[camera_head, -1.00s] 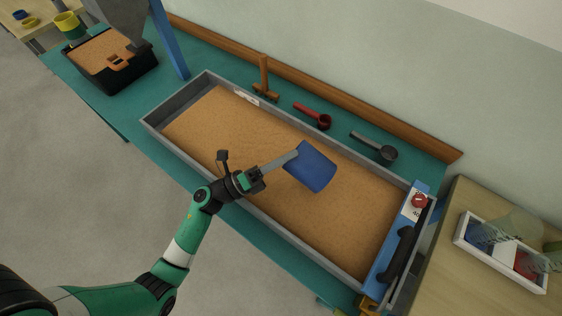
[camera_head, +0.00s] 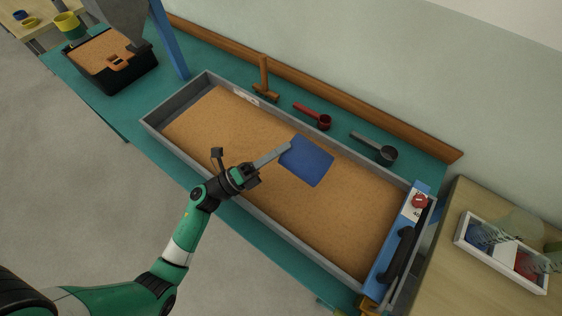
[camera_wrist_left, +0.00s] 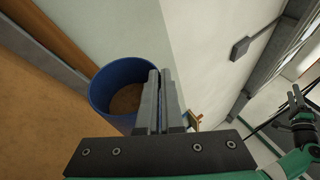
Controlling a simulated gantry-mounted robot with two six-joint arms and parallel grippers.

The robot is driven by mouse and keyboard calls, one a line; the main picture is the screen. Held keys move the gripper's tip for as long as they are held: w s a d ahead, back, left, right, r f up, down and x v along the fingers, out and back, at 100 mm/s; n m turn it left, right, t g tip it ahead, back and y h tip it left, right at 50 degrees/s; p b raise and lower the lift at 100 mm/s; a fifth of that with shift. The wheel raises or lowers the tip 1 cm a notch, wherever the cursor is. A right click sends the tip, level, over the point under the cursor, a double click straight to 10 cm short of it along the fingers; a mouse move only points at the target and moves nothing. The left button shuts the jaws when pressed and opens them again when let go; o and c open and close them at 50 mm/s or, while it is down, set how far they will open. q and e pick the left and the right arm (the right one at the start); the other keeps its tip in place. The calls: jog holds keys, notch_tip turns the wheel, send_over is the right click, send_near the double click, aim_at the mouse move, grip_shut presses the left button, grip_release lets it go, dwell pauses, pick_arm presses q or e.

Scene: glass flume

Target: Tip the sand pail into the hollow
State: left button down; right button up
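The blue sand pail (camera_head: 307,161) is over the sand bed in the flume, toward its back wall, and shows as a flat blue face in the head view. My left gripper (camera_head: 284,151) is shut on the pail's wall. In the left wrist view, its fingers (camera_wrist_left: 159,101) overlap the near rim of the pail (camera_wrist_left: 101,99). The pail's mouth faces that camera, and brown sand shows inside. I cannot make out the hollow. A green arm with a dark gripper (camera_wrist_left: 299,97), apparently my right one, shows small at the right of the wrist view.
The grey flume (camera_head: 154,131) holds smooth sand (camera_head: 215,127). Behind it lie a wooden tool (camera_head: 264,77), a red scoop (camera_head: 313,115) and a grey scoop (camera_head: 376,147). A blue end piece with a black handle (camera_head: 401,252) closes the right end.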

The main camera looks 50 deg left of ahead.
pick_arm(q)
jog(key=shift+a+r, duration=0.15)
jog(key=shift+a, duration=0.05)
jog(key=shift+s+a+n+t+y+b, duration=0.1)
jog(key=shift+a+n+t+y+b, duration=0.25)
jog(key=shift+n, duration=0.25)
jog(key=shift+d+r, duration=0.1)
jog(key=shift+d, duration=0.1)
dwell(0.6)
jog(key=shift+a, duration=0.1)
dwell(1.0)
